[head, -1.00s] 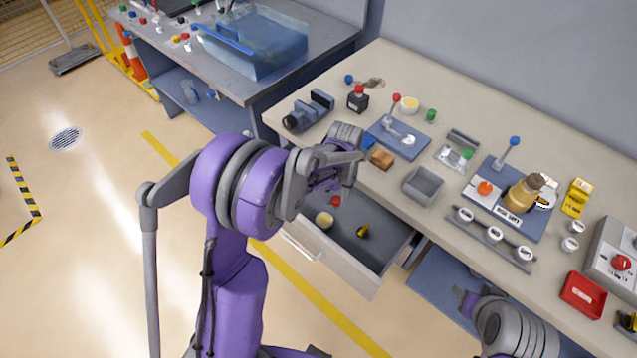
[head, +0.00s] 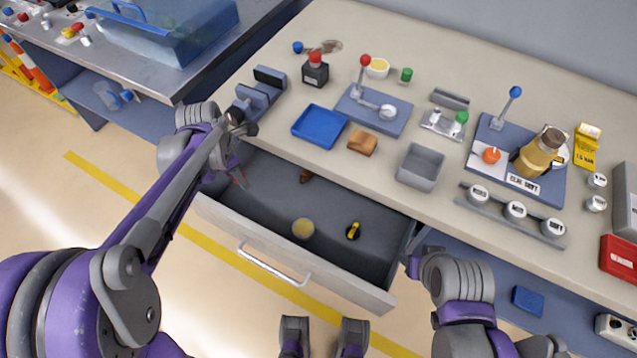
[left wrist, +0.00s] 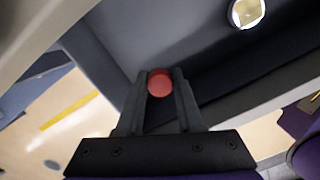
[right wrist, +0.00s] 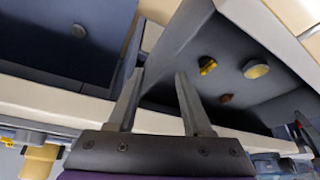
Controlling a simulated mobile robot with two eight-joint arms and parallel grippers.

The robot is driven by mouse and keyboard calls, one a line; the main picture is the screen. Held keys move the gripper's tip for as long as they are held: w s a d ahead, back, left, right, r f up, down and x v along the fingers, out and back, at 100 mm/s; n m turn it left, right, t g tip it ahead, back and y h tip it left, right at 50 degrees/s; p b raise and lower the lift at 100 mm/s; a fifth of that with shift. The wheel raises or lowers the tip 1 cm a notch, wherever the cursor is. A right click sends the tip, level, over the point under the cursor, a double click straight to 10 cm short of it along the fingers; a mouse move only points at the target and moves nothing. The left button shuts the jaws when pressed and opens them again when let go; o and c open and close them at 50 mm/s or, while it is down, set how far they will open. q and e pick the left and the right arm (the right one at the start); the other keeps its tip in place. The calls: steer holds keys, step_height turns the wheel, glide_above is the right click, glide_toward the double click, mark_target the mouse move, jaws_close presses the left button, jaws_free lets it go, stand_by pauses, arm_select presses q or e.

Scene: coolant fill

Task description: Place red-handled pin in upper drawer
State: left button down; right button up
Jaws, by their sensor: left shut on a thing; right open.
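The red-handled pin shows its round red end (left wrist: 160,84) between the fingertips of my left gripper (left wrist: 160,78) in the left wrist view. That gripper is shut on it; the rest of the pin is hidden. In the head view my left gripper (head: 236,178) is at the left end of the open upper drawer (head: 333,273). Whether the pin touches the drawer floor I cannot tell. The drawer holds a pale yellow disc (head: 303,229), a yellow-and-black item (head: 353,231) and a small brown item (head: 305,176). My right gripper (right wrist: 158,80) is open and empty near the drawer's right end.
The worktop above holds a blue tray (head: 320,126), a brown block (head: 362,142), a grey bin (head: 421,167) and lever fixtures (head: 374,108). The worktop edge overhangs the drawer's back. The drawer's left floor looks mostly clear.

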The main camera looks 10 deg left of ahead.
arm_select(q)
steer(key=shift+a+n, duration=0.15)
steer(key=shift+n, duration=0.25)
step_height(320, 180, down, 10)
steer(key=shift+r+b, duration=0.1)
steer(key=shift+b, duration=0.65)
steer(key=shift+f, duration=0.2)
steer(key=c, duration=0.5)
jaws_free()
steer(key=shift+c, duration=0.2)
steer(key=shift+r, duration=0.25)
step_height(320, 180, up, 12)
steer(key=s+p, duration=0.1)
steer(key=shift+a+p, duration=0.4)
steer(key=shift+a, duration=0.05)
